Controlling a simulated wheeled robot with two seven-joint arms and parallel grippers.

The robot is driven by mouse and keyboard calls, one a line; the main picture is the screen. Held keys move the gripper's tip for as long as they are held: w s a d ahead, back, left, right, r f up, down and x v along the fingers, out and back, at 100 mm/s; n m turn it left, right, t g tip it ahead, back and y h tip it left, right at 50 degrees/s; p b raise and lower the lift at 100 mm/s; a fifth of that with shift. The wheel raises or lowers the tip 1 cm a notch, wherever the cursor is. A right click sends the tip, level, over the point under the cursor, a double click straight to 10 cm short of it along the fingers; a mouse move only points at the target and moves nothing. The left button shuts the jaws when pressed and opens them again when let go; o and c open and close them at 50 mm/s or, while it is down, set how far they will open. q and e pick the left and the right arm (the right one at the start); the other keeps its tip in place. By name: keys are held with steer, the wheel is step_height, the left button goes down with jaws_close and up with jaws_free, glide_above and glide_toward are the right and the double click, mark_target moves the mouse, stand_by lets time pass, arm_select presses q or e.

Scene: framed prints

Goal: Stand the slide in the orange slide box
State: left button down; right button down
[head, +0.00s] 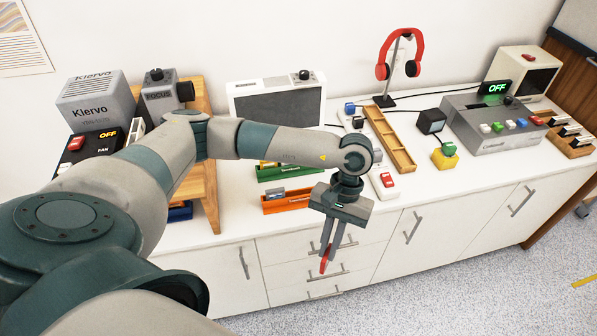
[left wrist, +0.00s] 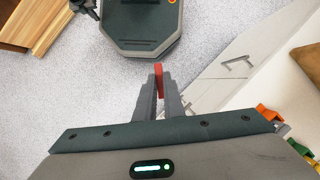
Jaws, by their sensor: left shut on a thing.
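My left gripper (head: 328,258) is shut on a thin red slide (head: 323,266) and holds it in front of the cabinet, out past the counter's front edge. In the left wrist view the red slide (left wrist: 158,78) sticks out between the fingertips (left wrist: 159,92). The orange slide box (head: 287,203) is on the counter near the front edge, left of the gripper. A grey slide appears to stand in its left part. A corner of the orange box (left wrist: 268,113) shows at the right of the left wrist view. My right gripper is not in view.
A green slide box (head: 275,174) stands behind the orange one, and a blue box (head: 180,212) lies to the left by a wooden stand (head: 207,180). A white switch block (head: 384,184) is right of my wrist. A long wooden tray (head: 390,140) lies farther right.

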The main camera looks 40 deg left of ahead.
arm_select(q)
steer(key=w+a+r+n+t+h+p, duration=0.1)
steer(key=w+a+r+n+t+p, duration=0.3)
steer(key=n, duration=0.8)
steer(key=w+a+r+n+t+p, duration=0.3)
steer(key=n+p, duration=0.3)
steer(key=n, duration=0.7)
steer(key=shift+w+a+r+n+t+h+p, duration=0.35)
steer(key=shift+w+a+r, duration=0.2)
steer(key=shift+a, duration=0.25)
steer(key=w+a+f+b, duration=0.3)
steer(key=w, duration=0.1)
steer(key=w+a+f+b, duration=0.3)
steer(key=shift+w+a+f+b, duration=0.3)
steer(key=shift+w+a+f, duration=0.05)
steer(key=shift+a, duration=0.05)
steer(key=shift+w+a+f, duration=0.15)
steer(key=shift+w+a, duration=0.3)
